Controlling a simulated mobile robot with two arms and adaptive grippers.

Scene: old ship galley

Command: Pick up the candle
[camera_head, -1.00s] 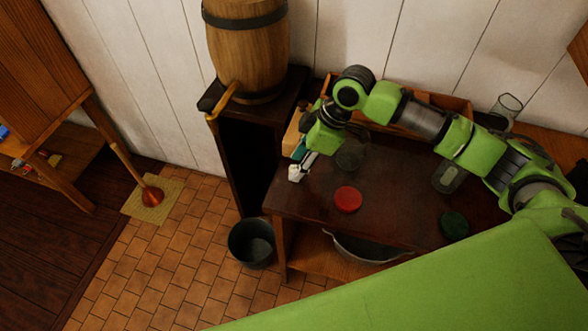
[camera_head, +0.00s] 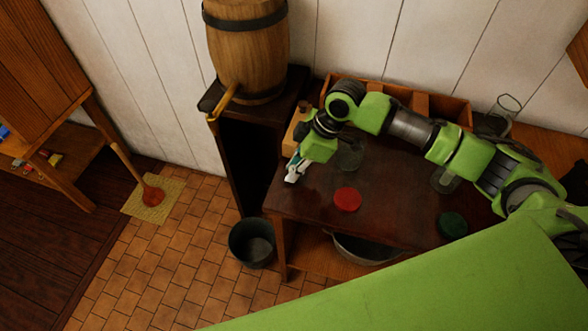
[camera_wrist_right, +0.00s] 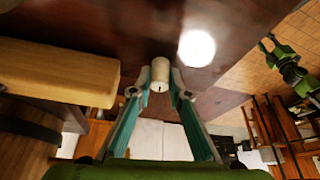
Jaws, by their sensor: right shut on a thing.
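The candle (camera_wrist_right: 160,74) is a short, cream-white cylinder with a dark wick, seen end-on in the right wrist view. My right gripper (camera_wrist_right: 161,88) is shut on it, one fingertip on each side. In the head view, my right gripper (camera_head: 292,174) is at the left end of the dark table (camera_head: 385,190), pointing down. The candle is too small to make out surely there, and I cannot tell whether it touches the table.
A red lid (camera_head: 347,199), a green lid (camera_head: 453,224) and clear glass jars (camera_head: 349,155) are on the table. A pale wooden block (camera_wrist_right: 60,70) is close beside my right gripper. A barrel (camera_head: 247,50) stands behind left, a bucket (camera_head: 252,243) on the floor.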

